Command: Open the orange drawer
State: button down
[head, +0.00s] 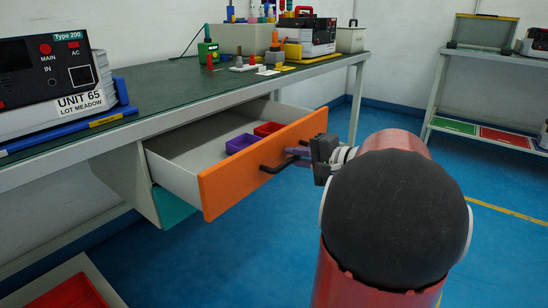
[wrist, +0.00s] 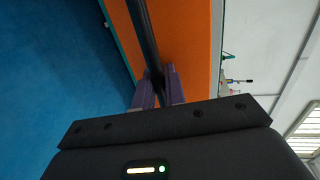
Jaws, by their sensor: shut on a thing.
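The orange drawer (head: 255,172) stands pulled well out from under the workbench, so its pale inside shows. A dark bar handle (head: 278,165) runs across its orange front. My gripper (head: 302,157) is at the right part of the handle, with its purple fingers shut on the bar. In the wrist view the purple fingers (wrist: 157,88) close on the dark handle (wrist: 145,40), with the orange drawer front (wrist: 188,45) behind it. The exact finger contact is partly hidden.
Inside the drawer are a purple bin (head: 241,144) and a red bin (head: 267,129). A teal drawer front (head: 173,207) sits below. The workbench (head: 165,90) holds a tester unit (head: 60,82) and tools. Blue floor (head: 245,250) is open in front.

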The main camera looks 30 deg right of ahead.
jog(key=shift+f+b+v, duration=0.25)
jog(key=shift+v, duration=0.9)
jog(key=shift+f+b+v, duration=0.2)
jog(key=shift+f+v, duration=0.05)
jog(key=shift+v, duration=0.85)
jog(key=shift+s, duration=0.15)
jog(key=c, duration=1.8)
grip_release()
jog(key=v, duration=0.7)
jog(key=shift+s+d, duration=0.1)
jog(key=shift+s, duration=0.3)
